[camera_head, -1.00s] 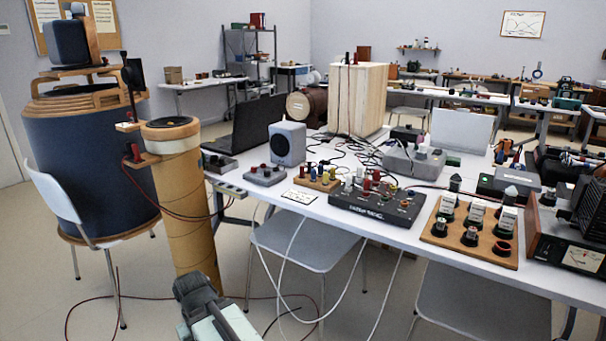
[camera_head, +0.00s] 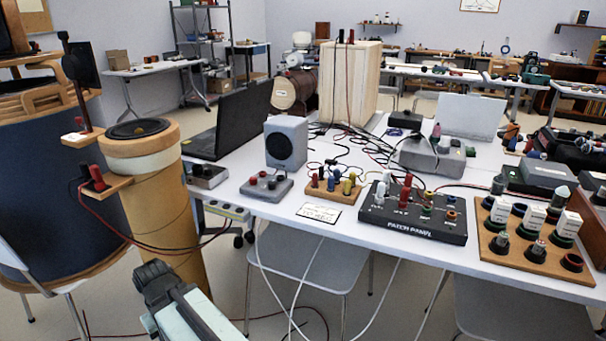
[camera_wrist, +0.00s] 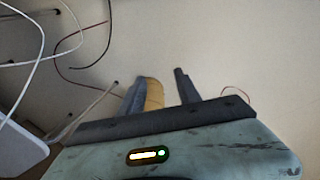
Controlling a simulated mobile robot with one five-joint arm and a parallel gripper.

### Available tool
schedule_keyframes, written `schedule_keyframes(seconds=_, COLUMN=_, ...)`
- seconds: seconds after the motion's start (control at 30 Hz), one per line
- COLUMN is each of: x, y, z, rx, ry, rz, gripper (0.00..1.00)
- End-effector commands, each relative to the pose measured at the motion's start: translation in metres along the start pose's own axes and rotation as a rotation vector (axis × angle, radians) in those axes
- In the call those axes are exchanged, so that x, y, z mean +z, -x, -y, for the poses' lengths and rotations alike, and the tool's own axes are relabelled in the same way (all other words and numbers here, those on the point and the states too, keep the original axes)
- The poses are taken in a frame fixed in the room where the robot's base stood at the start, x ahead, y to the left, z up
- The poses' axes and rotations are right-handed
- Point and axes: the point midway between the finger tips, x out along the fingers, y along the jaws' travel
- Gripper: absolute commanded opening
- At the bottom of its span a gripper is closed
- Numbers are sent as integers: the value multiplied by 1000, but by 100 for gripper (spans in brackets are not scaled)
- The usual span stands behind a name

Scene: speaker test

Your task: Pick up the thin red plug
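Several red plugs show in the head view, and I cannot tell for certain which is the thin one. A tall thin red plug (camera_head: 405,190) stands upright in the black patch panel (camera_head: 443,232). A small red plug (camera_head: 315,180) stands on the wooden block (camera_head: 325,192). A thicker red plug (camera_head: 97,176) sits on the wooden bracket of the cardboard column. My gripper (camera_head: 153,272) is low at the front, below the table top and apart from these plugs. In the wrist view my gripper (camera_wrist: 162,86) has its fingers apart, with nothing held between them.
The cardboard column (camera_head: 155,220) stands just beyond my gripper. The white table (camera_head: 360,240) carries a grey speaker (camera_head: 287,142), a laptop (camera_head: 232,122) and a wooden board (camera_head: 535,255) with knobs. Cables hang off its front edge, and chairs stand beneath it.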

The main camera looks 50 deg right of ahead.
Motion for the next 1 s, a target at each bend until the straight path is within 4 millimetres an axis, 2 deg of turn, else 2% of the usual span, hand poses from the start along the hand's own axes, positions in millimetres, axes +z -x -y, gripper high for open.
schedule_keyframes(seconds=0.27, x=0, y=0, z=0, rx=0, ry=0, rz=0, gripper=40)
schedule_keyframes(seconds=0.37, x=0, y=14, z=0, rx=0, ry=0, rz=-1, gripper=40)
schedule_keyframes(seconds=0.47, x=-2, y=53, z=0, rx=0, ry=0, rz=-6, gripper=40)
schedule_keyframes(seconds=0.6, x=-6, y=134, z=0, rx=0, ry=0, rz=-18, gripper=40)
schedule_keyframes(seconds=0.8, x=-13, y=240, z=-1, rx=0, ry=2, rz=-37, gripper=40)
schedule_keyframes(seconds=0.9, x=-16, y=283, z=-5, rx=2, ry=6, rz=-45, gripper=40)
schedule_keyframes(seconds=1.0, x=-19, y=317, z=-12, rx=4, ry=14, rz=-50, gripper=40)
